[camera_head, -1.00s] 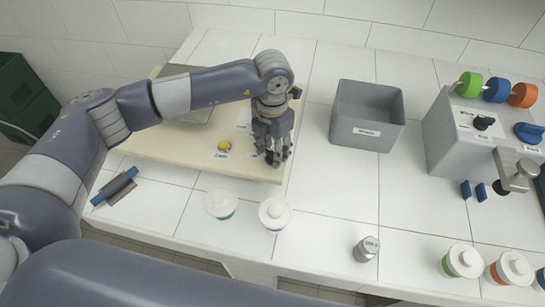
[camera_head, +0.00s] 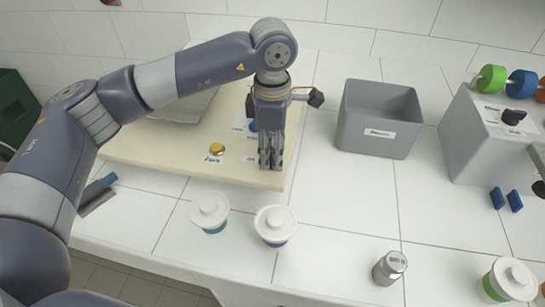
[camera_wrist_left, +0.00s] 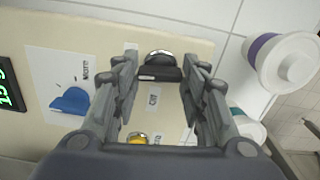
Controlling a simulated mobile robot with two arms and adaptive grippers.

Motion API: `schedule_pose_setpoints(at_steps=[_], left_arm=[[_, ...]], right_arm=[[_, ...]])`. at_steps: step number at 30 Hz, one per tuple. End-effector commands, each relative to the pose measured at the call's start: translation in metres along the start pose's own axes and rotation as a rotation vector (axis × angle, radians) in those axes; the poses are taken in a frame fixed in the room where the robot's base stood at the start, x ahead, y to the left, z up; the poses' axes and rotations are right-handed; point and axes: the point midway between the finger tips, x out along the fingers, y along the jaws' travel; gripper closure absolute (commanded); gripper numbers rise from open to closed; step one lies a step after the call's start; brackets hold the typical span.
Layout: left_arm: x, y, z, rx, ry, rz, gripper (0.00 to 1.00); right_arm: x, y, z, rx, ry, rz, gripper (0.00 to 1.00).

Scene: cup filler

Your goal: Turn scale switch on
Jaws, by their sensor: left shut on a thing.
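The scale (camera_head: 200,161) is a cream board with a grey plate, a yellow button and a blue knob. In the left wrist view its switch (camera_wrist_left: 160,66), black and silver, sits near the board's edge by a small label. My left gripper (camera_head: 270,165) points down over the board's right end, its fingers close together. In the left wrist view the left gripper (camera_wrist_left: 162,78) has a finger on each side of the switch and is shut on it. In the head view the fingers hide the switch. My right gripper is out of view.
A green-lit display (camera_wrist_left: 10,88) and the blue knob (camera_wrist_left: 70,101) show on the board. Two white-lidded cups (camera_head: 210,212) (camera_head: 275,224) stand in front. A grey bin (camera_head: 378,119) is to the right, a metal canister (camera_head: 389,267) nearer. The white tiles between are clear.

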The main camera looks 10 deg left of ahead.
Motion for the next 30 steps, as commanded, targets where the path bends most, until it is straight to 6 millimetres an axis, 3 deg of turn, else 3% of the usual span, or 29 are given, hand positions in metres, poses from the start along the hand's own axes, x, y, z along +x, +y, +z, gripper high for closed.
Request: schedule_pose_setpoints(at_steps=[7,25,26,27,28,30], left_arm=[[0.0011,0.0004,0.0,0.098,0.0,0.001,0.84],[-0.001,0.0004,0.0003,0.136,-0.001,0.002,0.84],[-0.001,0.0004,0.0003,0.136,-0.001,0.002,0.56],[-0.001,0.0004,0.0003,0.136,-0.001,0.002,0.47],[-0.001,0.0004,0.0003,0.136,-0.001,0.002,0.4],[-0.0008,0.0003,0.0003,0.136,-0.001,0.001,0.4]], right_arm=[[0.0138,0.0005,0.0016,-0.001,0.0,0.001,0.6],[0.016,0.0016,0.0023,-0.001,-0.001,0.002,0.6],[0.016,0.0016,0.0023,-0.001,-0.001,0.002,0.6],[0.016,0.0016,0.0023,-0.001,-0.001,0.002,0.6],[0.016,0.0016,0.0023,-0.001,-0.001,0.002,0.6],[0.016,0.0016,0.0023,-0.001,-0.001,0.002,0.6]])
